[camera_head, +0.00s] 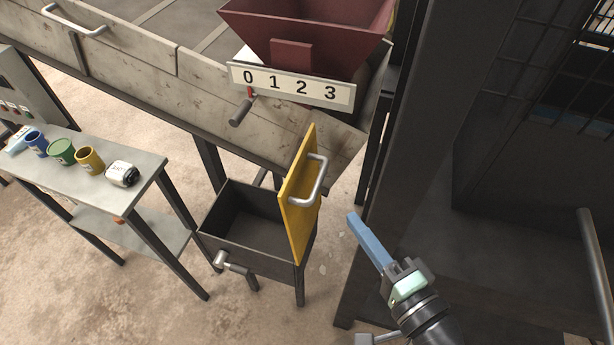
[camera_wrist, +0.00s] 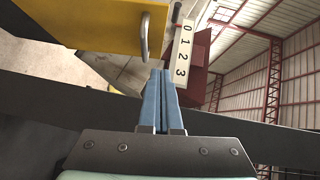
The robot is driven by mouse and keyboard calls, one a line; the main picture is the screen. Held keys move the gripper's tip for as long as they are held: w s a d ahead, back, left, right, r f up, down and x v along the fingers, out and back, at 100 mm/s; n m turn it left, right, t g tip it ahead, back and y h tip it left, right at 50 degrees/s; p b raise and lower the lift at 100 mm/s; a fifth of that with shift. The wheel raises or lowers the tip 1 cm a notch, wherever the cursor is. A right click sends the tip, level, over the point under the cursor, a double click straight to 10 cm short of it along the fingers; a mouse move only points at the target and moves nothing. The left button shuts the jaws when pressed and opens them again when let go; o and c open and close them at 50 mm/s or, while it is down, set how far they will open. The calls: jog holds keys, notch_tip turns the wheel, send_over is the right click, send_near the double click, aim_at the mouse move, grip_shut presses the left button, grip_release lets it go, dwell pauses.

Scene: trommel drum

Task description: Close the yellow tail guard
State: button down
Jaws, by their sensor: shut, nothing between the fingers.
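The yellow tail guard (camera_head: 300,205) is a flat panel standing upright at the right side of a dark open-topped bin. A silver handle (camera_head: 317,181) is on its right face. My gripper (camera_head: 354,219) has blue fingers and is shut and empty, to the right of the guard and apart from it. In the wrist view the guard (camera_wrist: 85,22) fills the upper left. Its handle (camera_wrist: 145,38) is just above and left of my closed fingertips (camera_wrist: 161,74). I cannot tell the exact gap between fingertips and handle.
The dark bin (camera_head: 222,240) stands below the trough's end, with a small lever (camera_head: 229,263) in front. A maroon hopper (camera_head: 300,30) with a 0-3 scale (camera_head: 290,85) is above. A side table (camera_head: 140,175) holds several small containers at left. A dark post (camera_head: 410,150) rises near my arm.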

jog(key=p, duration=0.2)
send_near(296, 167)
jog(key=w, duration=0.4)
jog(key=shift+w+a+f, duration=0.15)
jog(key=shift+w+a, duration=0.3)
jog(key=shift+a, duration=0.3)
jog(key=shift+w+a+f+m, duration=0.2)
jog(key=shift+a+m, duration=0.1)
jog(key=shift+a, duration=0.3)
jog(key=shift+r+p, duration=0.1)
jog(key=shift+p, duration=0.2)
